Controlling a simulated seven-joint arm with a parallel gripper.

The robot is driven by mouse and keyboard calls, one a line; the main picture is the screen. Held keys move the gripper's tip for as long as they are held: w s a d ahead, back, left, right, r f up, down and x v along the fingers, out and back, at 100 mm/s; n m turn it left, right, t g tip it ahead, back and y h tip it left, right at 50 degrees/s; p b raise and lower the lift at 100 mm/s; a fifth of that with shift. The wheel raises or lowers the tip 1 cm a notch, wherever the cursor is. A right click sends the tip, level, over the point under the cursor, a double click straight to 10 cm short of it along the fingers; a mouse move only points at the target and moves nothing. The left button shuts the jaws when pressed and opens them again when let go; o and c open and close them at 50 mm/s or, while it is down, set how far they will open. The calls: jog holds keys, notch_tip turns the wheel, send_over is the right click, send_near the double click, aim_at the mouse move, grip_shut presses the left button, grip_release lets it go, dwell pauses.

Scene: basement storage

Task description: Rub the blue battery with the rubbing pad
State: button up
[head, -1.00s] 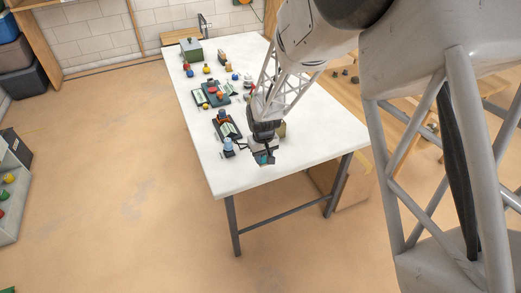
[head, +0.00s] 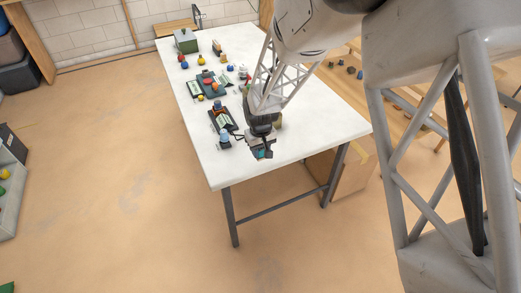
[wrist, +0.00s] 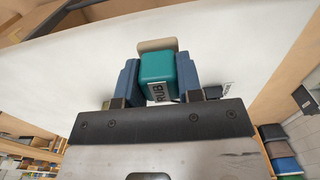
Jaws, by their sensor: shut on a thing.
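My gripper (wrist: 158,82) is shut on a teal block with a RUB label, the rubbing pad (wrist: 158,68). A beige part shows at the pad's far side. In the head view my gripper (head: 262,150) is above the near part of the white table, and the pad is a small teal patch between its fingers. A small blue upright thing (head: 224,138) stands on the table to the left of my gripper, apart from it. It may be the blue battery, but it is too small to be sure. In the wrist view no battery can be made out.
The white table (head: 285,165) has bare room at its near end. Dark trays with small coloured things (head: 222,119) stand left of my arm. A green box (head: 186,41) is at the far end. A wooden table (head: 380,100) stands to the right.

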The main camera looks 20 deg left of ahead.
jog(key=w+a+r+n, duration=0.3)
jog(key=w+a, duration=0.5)
jog(key=a, duration=0.2)
jog(key=w+a+r+n, duration=0.3)
jog(key=w+a, duration=0.4)
jog(key=a, duration=0.3)
jog(key=w+a+r+n, duration=0.3)
jog(key=w+a+r, duration=0.1)
jog(key=w+a, duration=0.4)
jog(key=shift+w+a, duration=0.3)
jog(key=shift+a, duration=0.6)
